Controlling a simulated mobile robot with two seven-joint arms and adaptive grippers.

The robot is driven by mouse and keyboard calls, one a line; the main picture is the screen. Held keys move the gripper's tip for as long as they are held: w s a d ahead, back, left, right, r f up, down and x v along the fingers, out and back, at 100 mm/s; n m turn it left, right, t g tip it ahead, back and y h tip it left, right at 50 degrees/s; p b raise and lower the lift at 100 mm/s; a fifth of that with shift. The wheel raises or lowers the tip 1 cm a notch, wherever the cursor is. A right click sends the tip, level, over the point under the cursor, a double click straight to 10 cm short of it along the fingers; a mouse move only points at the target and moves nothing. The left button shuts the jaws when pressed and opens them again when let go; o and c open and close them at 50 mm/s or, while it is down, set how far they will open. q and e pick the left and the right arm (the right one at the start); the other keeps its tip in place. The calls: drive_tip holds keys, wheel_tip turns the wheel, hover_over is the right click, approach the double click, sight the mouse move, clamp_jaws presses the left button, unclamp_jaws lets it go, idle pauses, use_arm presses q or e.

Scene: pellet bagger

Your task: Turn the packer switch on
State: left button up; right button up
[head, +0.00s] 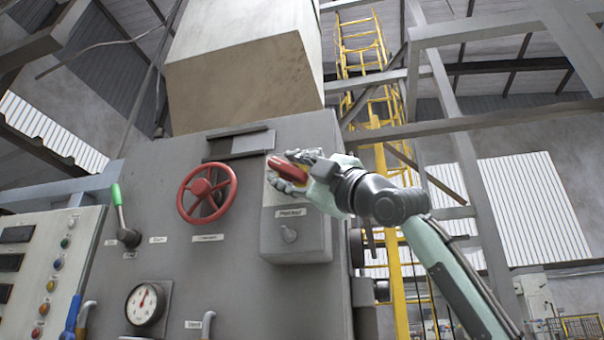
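A grey switch box (297,243) is mounted on the front of the grey machine, right of the red handwheel. A red handle (287,166) slants across the upper part of the box. My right gripper (285,172) reaches in from the right, one finger above the handle and one below. The handle lies between the fingers. I cannot tell whether they press on it. My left gripper is out of view.
The red handwheel (207,193) is left of the box. A green-handled lever (120,215), a dial gauge (146,305) and a button panel (40,270) are further left. A yellow ladder (362,60) and steel beams stand behind on the right.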

drive_tip(key=v, duration=1.1)
drive_tip(key=shift+d+f, duration=0.25)
